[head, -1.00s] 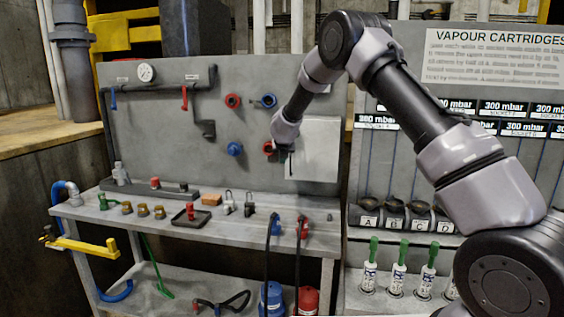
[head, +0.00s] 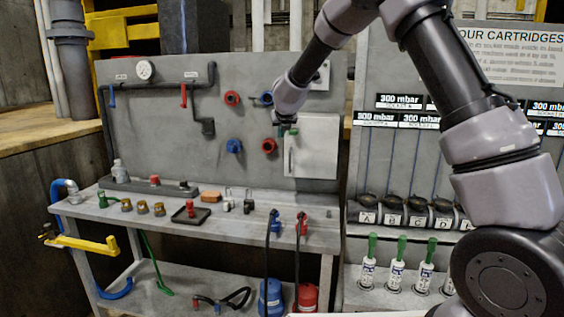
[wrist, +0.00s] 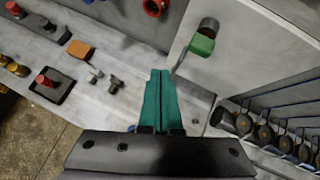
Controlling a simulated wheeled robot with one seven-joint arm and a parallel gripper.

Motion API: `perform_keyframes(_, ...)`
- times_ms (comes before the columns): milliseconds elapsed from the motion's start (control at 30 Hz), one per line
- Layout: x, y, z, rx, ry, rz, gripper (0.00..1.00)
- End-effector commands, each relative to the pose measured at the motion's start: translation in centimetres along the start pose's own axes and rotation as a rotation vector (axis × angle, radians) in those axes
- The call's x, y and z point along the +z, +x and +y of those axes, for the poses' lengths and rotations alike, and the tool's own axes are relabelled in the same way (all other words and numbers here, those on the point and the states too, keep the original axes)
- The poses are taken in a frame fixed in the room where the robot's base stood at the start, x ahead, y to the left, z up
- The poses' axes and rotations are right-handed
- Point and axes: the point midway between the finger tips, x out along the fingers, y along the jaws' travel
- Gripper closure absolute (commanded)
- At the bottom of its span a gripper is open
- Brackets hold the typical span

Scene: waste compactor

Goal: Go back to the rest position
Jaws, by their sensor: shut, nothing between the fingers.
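My gripper shows in the wrist view (wrist: 159,76) with its two teal fingers pressed together and nothing between them. In the head view, the end of my arm hangs in front of the grey wall panel (head: 190,128), at the upper left of a white board (head: 318,148). My fingers are small there and hard to tell from a green patch beside them. In the wrist view, a green handle (wrist: 202,45) on the pale board sits to the right of the fingertips, apart from them.
Red and blue valves (head: 269,146) stick out of the wall panel close to my arm's end. The workbench (head: 240,228) below holds small fittings and an orange block (head: 211,197). To the right stand the cartridge rack and green-topped cartridges (head: 398,265).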

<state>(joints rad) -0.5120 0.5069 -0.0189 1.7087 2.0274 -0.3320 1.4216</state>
Motion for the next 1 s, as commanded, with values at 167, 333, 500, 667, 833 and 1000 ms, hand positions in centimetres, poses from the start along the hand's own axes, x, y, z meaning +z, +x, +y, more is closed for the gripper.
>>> perform_keyframes(167,5.2,-9.0,-4.6,0.075,-0.370,-0.174,1.00)
perform_keyframes(333,5.8,-18.1,-7.7,0.117,-0.804,-0.303,1.00)
perform_keyframes(500,2.4,-26.5,-10.2,0.135,-1.255,-0.367,1.00)
perform_keyframes(667,-3.9,-33.2,-12.4,0.151,-1.680,-0.355,1.00)
perform_keyframes(833,-12.4,-38.5,-14.9,0.194,-2.097,-0.259,1.00)
perform_keyframes(1000,-19.4,-41.5,-17.1,0.261,-2.375,-0.132,1.00)
